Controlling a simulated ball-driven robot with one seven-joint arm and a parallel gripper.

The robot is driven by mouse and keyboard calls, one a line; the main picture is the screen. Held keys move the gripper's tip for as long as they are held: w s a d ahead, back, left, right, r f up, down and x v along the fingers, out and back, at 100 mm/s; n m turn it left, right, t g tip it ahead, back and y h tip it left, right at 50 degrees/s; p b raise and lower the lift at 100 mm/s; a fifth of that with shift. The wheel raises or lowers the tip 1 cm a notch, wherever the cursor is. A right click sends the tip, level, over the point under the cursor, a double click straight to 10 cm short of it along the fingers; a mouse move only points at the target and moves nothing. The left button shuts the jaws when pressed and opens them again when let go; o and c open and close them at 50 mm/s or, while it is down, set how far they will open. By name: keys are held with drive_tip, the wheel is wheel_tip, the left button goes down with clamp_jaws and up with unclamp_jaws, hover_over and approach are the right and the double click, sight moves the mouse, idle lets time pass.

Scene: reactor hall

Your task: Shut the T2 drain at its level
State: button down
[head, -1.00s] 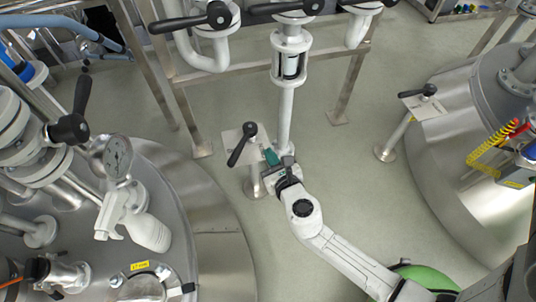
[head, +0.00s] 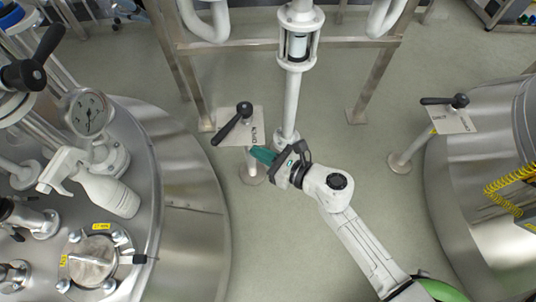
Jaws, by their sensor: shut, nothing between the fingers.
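A drain lever with a black handle (head: 230,128) sits on a pale plate (head: 256,116) atop a short post beside the left tank (head: 190,225). The handle slants from its pivot toward the lower left. The word OPEN shows on the plate's right side; no other word is legible there. My gripper (head: 259,155), with teal fingers, is shut and empty just below and right of the plate, apart from the handle. A second black lever (head: 445,100) on a similar plate stands by the right tank (head: 480,160). I cannot read which one is T2.
A white vertical pipe with a sight glass (head: 298,46) stands just behind my gripper. A steel frame (head: 360,85) crosses the back. A gauge (head: 88,112), a white spray bottle (head: 105,190) and fittings crowd the left tank.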

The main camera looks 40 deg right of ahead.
sight(222, 137)
drive_tip(key=b+x, duration=0.1)
drive_tip(key=x, duration=0.8)
drive_tip(key=shift+w+b, duration=0.1)
drive_tip(key=shift+b, duration=0.25)
drive_tip(key=shift+w, duration=0.2)
drive_tip(key=shift+w+a, duration=0.45)
drive_tip(key=shift+w, duration=0.1)
